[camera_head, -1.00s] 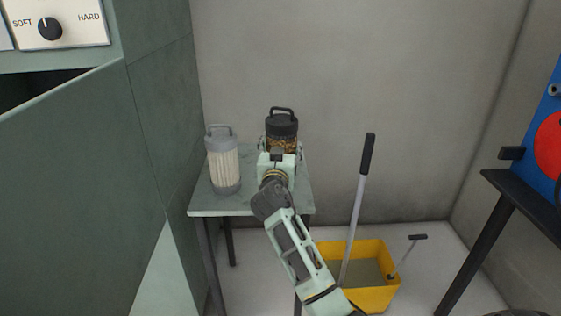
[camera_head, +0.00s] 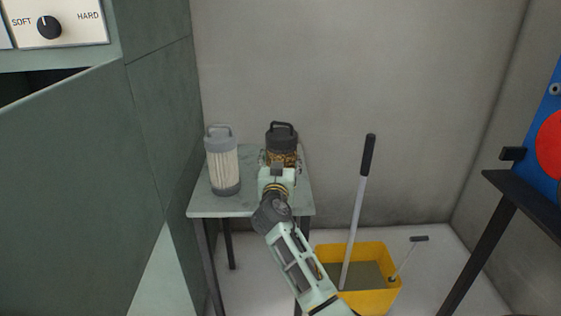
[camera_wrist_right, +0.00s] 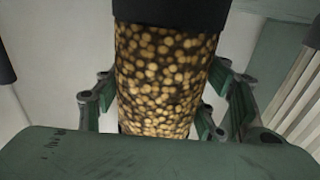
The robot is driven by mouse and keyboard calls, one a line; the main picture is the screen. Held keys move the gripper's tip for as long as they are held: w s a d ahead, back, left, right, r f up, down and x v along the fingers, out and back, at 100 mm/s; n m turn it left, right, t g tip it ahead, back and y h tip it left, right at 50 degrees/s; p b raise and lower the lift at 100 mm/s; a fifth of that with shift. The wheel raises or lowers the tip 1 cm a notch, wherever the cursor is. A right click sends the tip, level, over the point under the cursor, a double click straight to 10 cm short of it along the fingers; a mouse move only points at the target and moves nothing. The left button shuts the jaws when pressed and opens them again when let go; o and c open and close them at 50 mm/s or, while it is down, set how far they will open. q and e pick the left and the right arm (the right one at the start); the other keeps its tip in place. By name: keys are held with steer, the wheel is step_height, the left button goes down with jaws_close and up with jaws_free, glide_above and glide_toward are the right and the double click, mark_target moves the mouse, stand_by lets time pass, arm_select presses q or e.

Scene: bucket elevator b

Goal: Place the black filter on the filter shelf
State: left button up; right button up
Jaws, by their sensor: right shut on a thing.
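The black filter (camera_head: 281,138) has a black cap with a handle and a yellow-brown speckled body. It is upright over the back right part of the small grey table (camera_head: 225,208). My right gripper (camera_head: 279,162) is shut around its body from the front and hides its lower part. In the right wrist view, the speckled body (camera_wrist_right: 165,75) stands between the two green fingers (camera_wrist_right: 165,112). The filter's bottom is hidden, so I cannot tell whether it touches the table. My left gripper is not in view.
A grey-capped filter with a pale pleated body (camera_head: 223,165) stands on the table, left of the black one. A green wall (camera_head: 150,120) is at left. A yellow bucket (camera_head: 368,301) with a long-handled tool (camera_head: 358,200) is right of the table. A dark bench (camera_head: 535,190) is far right.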

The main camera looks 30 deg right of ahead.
steer(key=o, duration=1.5)
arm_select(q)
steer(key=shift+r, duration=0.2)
arm_select(e)
steer(key=shift+o, duration=0.2)
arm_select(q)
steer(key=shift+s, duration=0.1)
arm_select(e)
steer(key=shift+r, duration=0.1)
steer(key=shift+r+p, duration=0.15)
steer(key=shift+p, duration=0.15)
steer(key=shift+s+a+f, duration=0.2)
steer(key=shift+s+a, duration=0.35)
steer(key=v, duration=0.9)
steer(key=shift+s+a+r, duration=0.1)
steer(key=shift+s+a, duration=0.05)
steer(key=shift+s, duration=0.15)
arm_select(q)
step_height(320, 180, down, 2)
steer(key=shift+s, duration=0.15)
arm_select(e)
steer(key=shift+s+a, duration=0.25)
steer(key=shift+s, duration=0.1)
